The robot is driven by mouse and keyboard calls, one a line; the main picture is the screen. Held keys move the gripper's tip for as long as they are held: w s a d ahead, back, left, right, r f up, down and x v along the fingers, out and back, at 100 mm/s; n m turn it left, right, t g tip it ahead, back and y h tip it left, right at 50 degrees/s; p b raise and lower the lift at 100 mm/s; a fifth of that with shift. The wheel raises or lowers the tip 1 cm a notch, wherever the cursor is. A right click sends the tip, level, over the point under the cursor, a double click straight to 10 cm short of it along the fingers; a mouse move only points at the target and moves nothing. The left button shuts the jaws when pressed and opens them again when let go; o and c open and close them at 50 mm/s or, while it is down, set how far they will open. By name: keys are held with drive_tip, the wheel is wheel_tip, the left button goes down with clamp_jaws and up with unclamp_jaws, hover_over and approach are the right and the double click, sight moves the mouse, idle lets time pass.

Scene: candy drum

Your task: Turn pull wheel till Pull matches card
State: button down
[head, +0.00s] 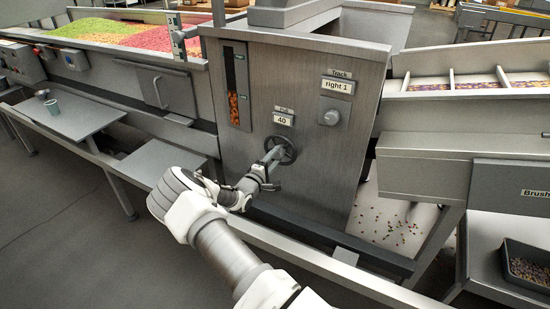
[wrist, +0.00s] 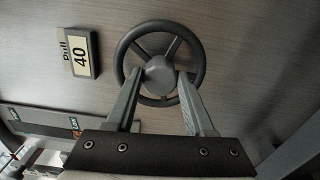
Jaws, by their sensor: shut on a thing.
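The pull wheel (head: 288,150) is a dark spoked handwheel on the steel front panel. It also shows in the wrist view (wrist: 203,52), with a grey hub at its centre. My gripper (head: 273,158) reaches the wheel, and in the wrist view its two fingers (wrist: 160,82) are shut on the hub from both sides. The Pull display (head: 282,120) above the wheel reads 40, and it reads the same in the wrist view (wrist: 80,53). I cannot make out a card with a Pull value in these views.
Right of the wheel are a Track display (head: 337,87) reading "right 1" and a grey knob (head: 331,117). A narrow window (head: 236,90) with orange candy is at upper left. A side table (head: 72,118) holds a cup (head: 52,107). A dark tray (head: 525,266) stands at lower right.

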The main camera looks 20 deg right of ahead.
idle(0.3)
drive_tip(key=shift+c, duration=1.3)
unclamp_jaws()
drive_tip(key=p+v, duration=0.3)
drive_tip(key=v, duration=1.4)
drive_tip(key=shift+s+a, duration=0.2)
